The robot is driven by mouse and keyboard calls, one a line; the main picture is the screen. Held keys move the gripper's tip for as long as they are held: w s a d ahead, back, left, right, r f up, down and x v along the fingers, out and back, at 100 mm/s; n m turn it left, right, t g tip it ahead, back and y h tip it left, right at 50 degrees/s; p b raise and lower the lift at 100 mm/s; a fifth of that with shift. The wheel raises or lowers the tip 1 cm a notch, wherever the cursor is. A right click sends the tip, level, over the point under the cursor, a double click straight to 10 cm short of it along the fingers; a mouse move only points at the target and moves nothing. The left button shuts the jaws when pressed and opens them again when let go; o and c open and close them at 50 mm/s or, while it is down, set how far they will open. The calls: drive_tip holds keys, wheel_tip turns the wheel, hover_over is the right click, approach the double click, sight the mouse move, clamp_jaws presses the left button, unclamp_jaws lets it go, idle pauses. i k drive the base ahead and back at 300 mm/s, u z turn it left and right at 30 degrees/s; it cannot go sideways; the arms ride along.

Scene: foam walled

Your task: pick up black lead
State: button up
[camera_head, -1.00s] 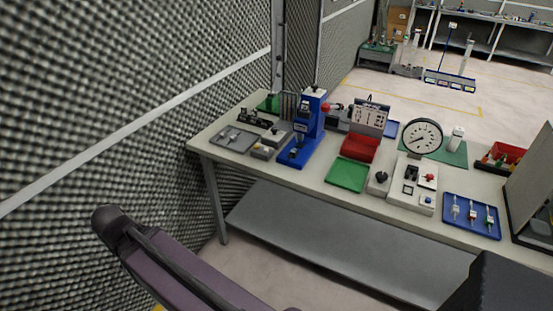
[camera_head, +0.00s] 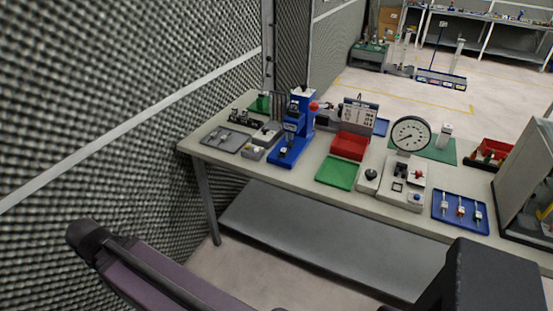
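I cannot single out a black lead with certainty in the head view; the small parts on the workbench (camera_head: 290,170) are too small to tell apart. Small dark items (camera_head: 246,119) lie at the bench's back left, and a small dark piece shows by the red bin (camera_head: 491,155) at the right. A blue tray (camera_head: 460,212) at the front right holds several small pale, red-marked pieces. Dark parts of my own arm fill the bottom of the view, below and in front of the bench. My gripper does not show, so its state is hidden.
A blue press (camera_head: 294,130), green tray (camera_head: 337,173), red tray (camera_head: 349,145), round dial gauge (camera_head: 410,134) and grey tray (camera_head: 225,139) crowd the bench. A grey box (camera_head: 522,180) stands at its right end. A foam wall (camera_head: 110,90) is close on the left; floor beyond is open.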

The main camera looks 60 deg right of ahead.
sight(283, 151)
drive_tip(key=k, duration=1.6)
drive_tip(key=z, duration=1.7)
drive_tip(key=i, duration=1.05)
drive_tip(key=u, duration=0.05)
